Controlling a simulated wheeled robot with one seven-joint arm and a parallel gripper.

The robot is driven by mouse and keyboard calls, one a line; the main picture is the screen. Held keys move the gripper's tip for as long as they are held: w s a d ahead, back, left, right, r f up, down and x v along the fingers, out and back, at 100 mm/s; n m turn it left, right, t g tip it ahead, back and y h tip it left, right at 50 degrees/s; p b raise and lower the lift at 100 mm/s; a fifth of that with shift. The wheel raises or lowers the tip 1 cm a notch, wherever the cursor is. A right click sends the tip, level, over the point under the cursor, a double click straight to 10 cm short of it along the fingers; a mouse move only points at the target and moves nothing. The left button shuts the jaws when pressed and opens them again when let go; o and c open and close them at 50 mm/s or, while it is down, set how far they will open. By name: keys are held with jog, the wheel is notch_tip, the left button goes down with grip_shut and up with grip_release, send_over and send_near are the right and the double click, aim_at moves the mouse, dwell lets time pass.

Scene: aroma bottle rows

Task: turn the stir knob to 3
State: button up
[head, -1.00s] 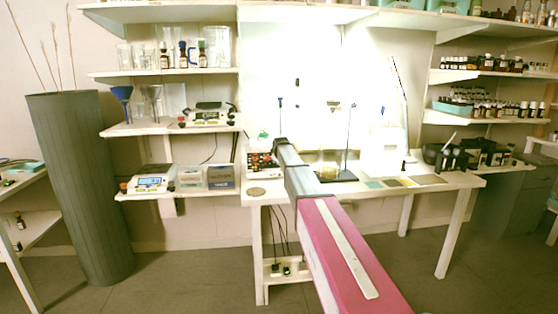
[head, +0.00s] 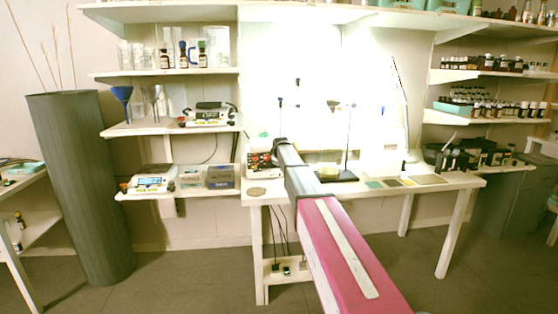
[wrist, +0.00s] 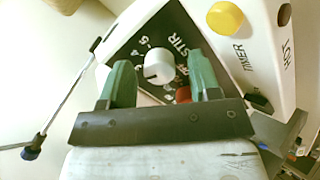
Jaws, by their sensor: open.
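In the wrist view, the stir knob (wrist: 159,64) is a pale grey round knob on a black panel (wrist: 140,38) with a white "STIR" label and number marks. A short dark mark shows on the knob's lower left side; which number it points at I cannot tell. My gripper (wrist: 157,66) has two green fingers, open, one on each side of the knob. Whether they touch it is unclear. A red part (wrist: 183,94) below the knob is partly hidden by the right finger. In the head view, my arm hides the gripper and part of the device (head: 261,162).
A yellow knob (wrist: 225,18) marked "TIMER" and a "HOT" label sit on the adjoining white face. A dark-tipped rod (wrist: 32,150) is at the left of the wrist view. In the head view, a stand on a black base (head: 340,176) is right of my arm on the table (head: 455,181).

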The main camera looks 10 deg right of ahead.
jog(key=v, duration=1)
jog(key=shift+s+r, duration=0.25)
jog(key=shift+r, duration=0.05)
